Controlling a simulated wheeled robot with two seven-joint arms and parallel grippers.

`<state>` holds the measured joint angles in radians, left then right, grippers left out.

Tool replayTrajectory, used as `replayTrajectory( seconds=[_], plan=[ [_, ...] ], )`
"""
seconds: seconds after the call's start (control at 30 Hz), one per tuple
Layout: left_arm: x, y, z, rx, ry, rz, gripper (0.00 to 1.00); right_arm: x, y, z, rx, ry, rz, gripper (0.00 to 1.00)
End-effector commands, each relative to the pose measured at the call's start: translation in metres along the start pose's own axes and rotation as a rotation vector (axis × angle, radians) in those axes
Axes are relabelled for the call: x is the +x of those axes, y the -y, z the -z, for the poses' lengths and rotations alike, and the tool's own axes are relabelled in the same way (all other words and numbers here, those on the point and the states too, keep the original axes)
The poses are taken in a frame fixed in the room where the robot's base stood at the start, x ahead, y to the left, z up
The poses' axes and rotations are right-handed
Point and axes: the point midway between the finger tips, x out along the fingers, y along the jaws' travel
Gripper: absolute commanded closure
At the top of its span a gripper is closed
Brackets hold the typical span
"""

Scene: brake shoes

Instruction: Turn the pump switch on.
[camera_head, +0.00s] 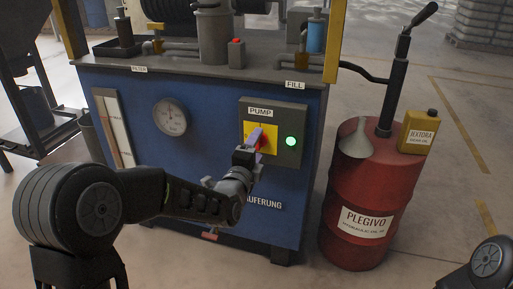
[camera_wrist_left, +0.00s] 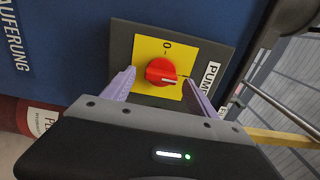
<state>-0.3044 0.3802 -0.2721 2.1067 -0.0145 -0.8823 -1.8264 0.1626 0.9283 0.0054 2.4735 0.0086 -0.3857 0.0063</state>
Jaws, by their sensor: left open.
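The pump switch is a red round knob (camera_wrist_left: 158,68) on a yellow plate (camera_wrist_left: 150,48), set in a dark grey panel labelled PUMP (camera_head: 260,111). In the left wrist view the knob's white mark points right, towards the PUMP label side and away from the "0" at the top of the plate. A green lamp (camera_head: 291,141) on the panel is lit. My left gripper (camera_head: 256,139) is at the panel, its purple fingers open on either side of the knob; contact cannot be told. In the head view the gripper hides most of the knob. My right gripper is out of view.
The panel is on a blue machine cabinet (camera_head: 205,105) with a round gauge (camera_head: 171,117). A red drum (camera_head: 371,190) with a hand pump, funnel and yellow can (camera_head: 418,131) stands to the right.

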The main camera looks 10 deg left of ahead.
Motion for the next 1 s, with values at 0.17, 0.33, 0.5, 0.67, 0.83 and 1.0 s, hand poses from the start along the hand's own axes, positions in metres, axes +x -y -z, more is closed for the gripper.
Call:
replayTrajectory(
  seconds=[0.17,0.33,0.5,0.67,0.83,1.0],
  plan=[
    [-0.018,0.002,0.000,0.000,-0.001,-0.001,0.33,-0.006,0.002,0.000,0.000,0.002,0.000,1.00],
    [-0.047,0.003,0.000,-0.001,-0.001,-0.001,0.33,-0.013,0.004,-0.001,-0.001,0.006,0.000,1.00],
    [-0.070,0.001,0.000,0.000,-0.001,-0.001,0.33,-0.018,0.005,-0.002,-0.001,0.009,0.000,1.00],
    [-0.076,0.000,0.000,0.001,0.000,0.000,0.33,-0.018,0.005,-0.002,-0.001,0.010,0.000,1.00],
    [-0.076,0.000,0.000,0.001,0.000,0.000,0.33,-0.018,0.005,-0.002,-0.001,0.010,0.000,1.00],
    [-0.076,-0.001,0.000,-0.025,-0.001,-0.002,0.33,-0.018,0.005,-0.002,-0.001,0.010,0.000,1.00]
  ],
)
